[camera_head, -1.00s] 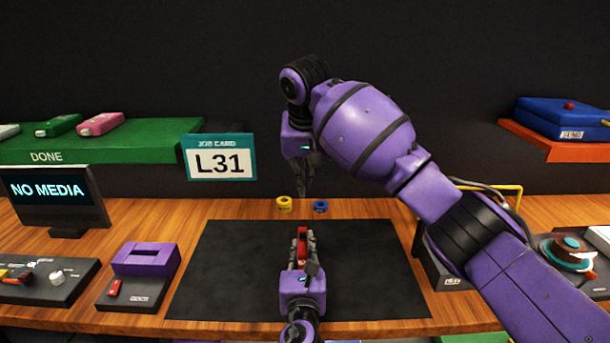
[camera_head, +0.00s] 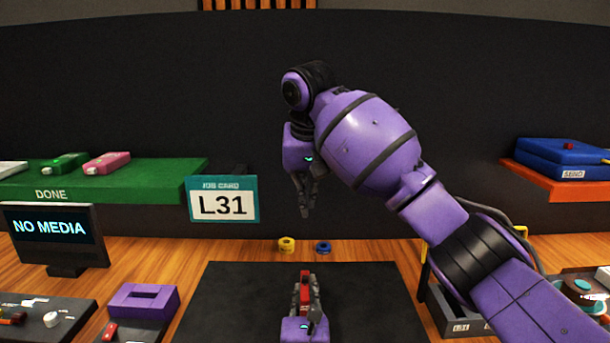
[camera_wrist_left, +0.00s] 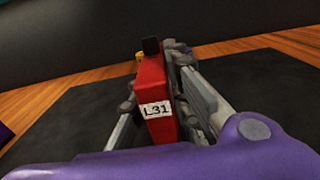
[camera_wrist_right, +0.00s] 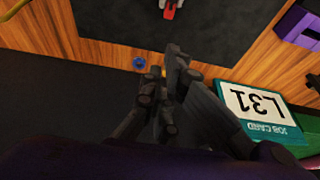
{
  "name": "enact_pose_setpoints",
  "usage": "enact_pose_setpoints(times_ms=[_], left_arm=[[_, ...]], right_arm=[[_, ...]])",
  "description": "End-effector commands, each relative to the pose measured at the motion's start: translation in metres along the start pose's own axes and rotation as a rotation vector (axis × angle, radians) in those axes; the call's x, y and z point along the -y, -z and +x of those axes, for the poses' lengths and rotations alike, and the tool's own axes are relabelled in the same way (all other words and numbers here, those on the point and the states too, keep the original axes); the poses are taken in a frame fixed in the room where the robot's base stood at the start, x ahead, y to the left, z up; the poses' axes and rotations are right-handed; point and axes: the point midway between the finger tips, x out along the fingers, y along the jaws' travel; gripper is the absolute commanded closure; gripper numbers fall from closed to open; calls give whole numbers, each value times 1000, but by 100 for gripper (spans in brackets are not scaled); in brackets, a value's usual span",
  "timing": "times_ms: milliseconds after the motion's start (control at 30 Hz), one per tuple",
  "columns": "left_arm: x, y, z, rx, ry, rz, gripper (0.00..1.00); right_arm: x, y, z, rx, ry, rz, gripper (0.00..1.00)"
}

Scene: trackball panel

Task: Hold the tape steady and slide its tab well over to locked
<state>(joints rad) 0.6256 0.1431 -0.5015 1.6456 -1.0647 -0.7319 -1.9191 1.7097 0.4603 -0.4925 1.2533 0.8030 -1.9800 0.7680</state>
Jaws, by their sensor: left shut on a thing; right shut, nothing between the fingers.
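The red tape (camera_head: 304,284) stands over the dark mat between the fingers of my left gripper (camera_head: 307,279). In the left wrist view the tape (camera_wrist_left: 152,88) carries a white L31 label, and a small dark piece sticks up at its top; I cannot tell whether that is the tab. My left gripper is shut on the tape. My right gripper (camera_head: 307,208) is shut and empty, pointing down, above and beyond the tape. In the right wrist view its fingers (camera_wrist_right: 168,90) are together, with the tape (camera_wrist_right: 172,8) far off at the top edge.
The mat (camera_head: 240,300) is otherwise clear. A yellow ring (camera_head: 286,244) and a blue ring (camera_head: 323,247) lie behind it. A job card (camera_head: 224,204) reads L31. A green DONE shelf (camera_head: 130,192) is at left, an orange shelf (camera_head: 540,172) at right. A purple-topped box (camera_head: 142,300) stands left of the mat.

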Motion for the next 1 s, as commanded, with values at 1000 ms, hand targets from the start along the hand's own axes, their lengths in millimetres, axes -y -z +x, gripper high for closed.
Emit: enact_pose_setpoints(times_ms=[1000], left_arm=[[0, -1, 0, 1, 0, 0, 70]], right_arm=[[0, 4, -40, 0, 0, 0, 100]])
